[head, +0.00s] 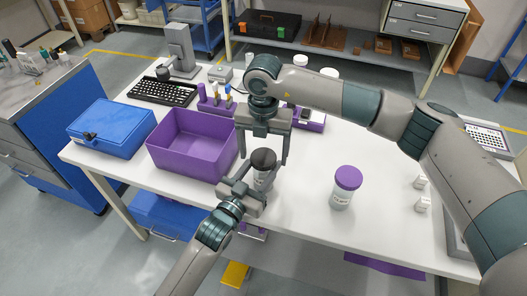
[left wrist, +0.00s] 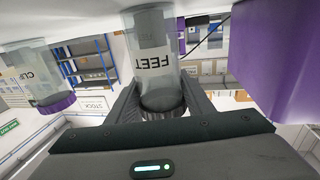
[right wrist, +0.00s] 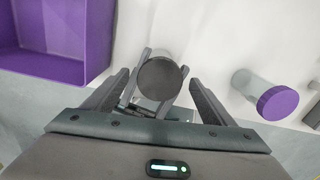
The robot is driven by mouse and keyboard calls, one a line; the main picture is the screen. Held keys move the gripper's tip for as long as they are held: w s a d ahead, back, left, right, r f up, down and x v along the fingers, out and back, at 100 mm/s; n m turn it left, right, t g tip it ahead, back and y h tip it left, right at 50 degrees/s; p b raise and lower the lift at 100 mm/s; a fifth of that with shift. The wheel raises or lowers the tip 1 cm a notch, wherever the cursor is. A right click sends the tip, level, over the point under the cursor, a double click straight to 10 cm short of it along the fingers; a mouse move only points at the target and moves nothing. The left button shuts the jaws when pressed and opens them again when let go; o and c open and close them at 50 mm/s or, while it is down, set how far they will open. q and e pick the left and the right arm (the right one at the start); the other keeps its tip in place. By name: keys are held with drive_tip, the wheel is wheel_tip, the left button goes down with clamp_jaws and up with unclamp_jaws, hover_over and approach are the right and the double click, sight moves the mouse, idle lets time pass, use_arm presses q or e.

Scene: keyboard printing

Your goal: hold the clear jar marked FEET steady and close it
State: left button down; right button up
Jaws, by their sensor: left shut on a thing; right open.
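The clear jar marked FEET (head: 262,181) stands upright on the white table, its lettering showing in the left wrist view (left wrist: 153,62). A dark grey round lid (right wrist: 160,79) sits on its top; whether it is fully seated I cannot tell. My left gripper (head: 259,177) is shut around the jar from the front, below the lid. My right gripper (head: 264,158) points down over the jar from above. Its open fingers are on either side of the lid, with gaps visible in the right wrist view (right wrist: 160,85).
A purple bin (head: 190,165) stands just left of the jar. Another clear jar with a purple lid (head: 348,180) stands to the right. A blue case (head: 110,128), a keyboard (head: 162,92) and a purple holder (head: 215,103) lie farther back and left. White table between the jars is clear.

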wheel_tip(320, 180, up, 12)
idle(0.6)
use_arm(q)
drive_tip(key=c, duration=0.8)
unclamp_jaws()
drive_tip(key=b+v, duration=0.3)
drive_tip(key=v, duration=1.4)
drive_tip(key=shift+s+b, duration=0.15)
drive_tip(key=shift+b, duration=0.2)
use_arm(e)
drive_tip(key=shift+f, duration=1.9)
use_arm(q)
drive_tip(key=shift+a, duration=0.15)
